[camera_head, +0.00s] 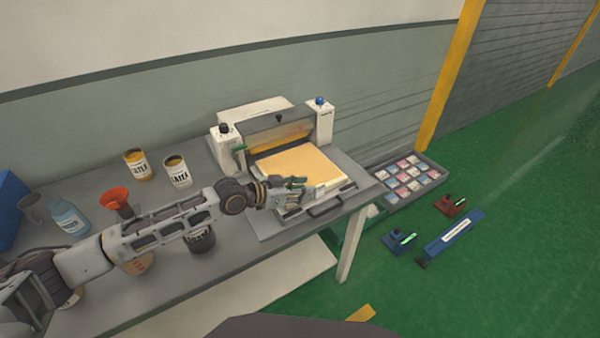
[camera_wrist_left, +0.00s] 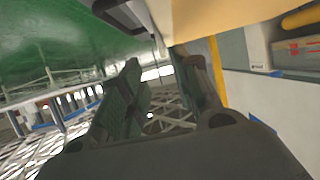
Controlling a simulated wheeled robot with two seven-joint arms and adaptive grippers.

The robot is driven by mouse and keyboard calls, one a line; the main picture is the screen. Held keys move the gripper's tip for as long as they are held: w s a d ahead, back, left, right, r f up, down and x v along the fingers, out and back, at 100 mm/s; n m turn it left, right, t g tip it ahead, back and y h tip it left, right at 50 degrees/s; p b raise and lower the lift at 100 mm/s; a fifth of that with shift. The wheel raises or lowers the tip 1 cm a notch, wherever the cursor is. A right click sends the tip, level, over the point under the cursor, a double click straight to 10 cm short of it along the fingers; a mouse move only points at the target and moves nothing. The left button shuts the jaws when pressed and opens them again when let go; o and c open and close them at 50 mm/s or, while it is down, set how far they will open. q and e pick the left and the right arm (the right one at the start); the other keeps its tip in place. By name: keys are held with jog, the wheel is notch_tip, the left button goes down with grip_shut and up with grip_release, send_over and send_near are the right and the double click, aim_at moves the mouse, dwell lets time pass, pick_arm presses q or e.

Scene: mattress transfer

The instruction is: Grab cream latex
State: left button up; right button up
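A cream-yellow latex sheet (camera_head: 298,162) lies flat in the pale press machine (camera_head: 322,125) on the grey table. My left gripper (camera_head: 304,187) is at the sheet's front edge, over the front of the machine. In the left wrist view its two green-padded fingers (camera_wrist_left: 155,68) stand apart, with nothing seen between them. The sheet's cream surface (camera_wrist_left: 225,15) shows at the top of that view, beyond the fingertips. Two cans with latex-like labels, a yellow one (camera_head: 138,166) and a white one (camera_head: 177,172), stand at the table's back left. My right gripper is out of view.
A dark can (camera_head: 201,240) stands under my left arm. An orange funnel (camera_head: 115,197) and a blue bottle (camera_head: 69,218) stand at the left.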

pick_arm(q)
jog(key=shift+w+d+f, duration=0.1)
jog(key=shift+w+d, duration=0.05)
jog(key=shift+d, duration=0.05)
jog(key=shift+w+d, duration=0.15)
jog(key=shift+x, duration=0.9)
jog(key=shift+w+a+p+x, duration=0.1)
jog(key=shift+p+x, duration=0.1)
jog(key=shift+x, duration=0.55)
jog(key=shift+w+a+p+x, duration=0.1)
jog(key=shift+p+x, duration=0.1)
jog(key=shift+x, duration=0.5)
jog(key=shift+f, duration=0.15)
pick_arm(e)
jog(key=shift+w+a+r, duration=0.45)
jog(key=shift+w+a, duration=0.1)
pick_arm(q)
grip_shut()
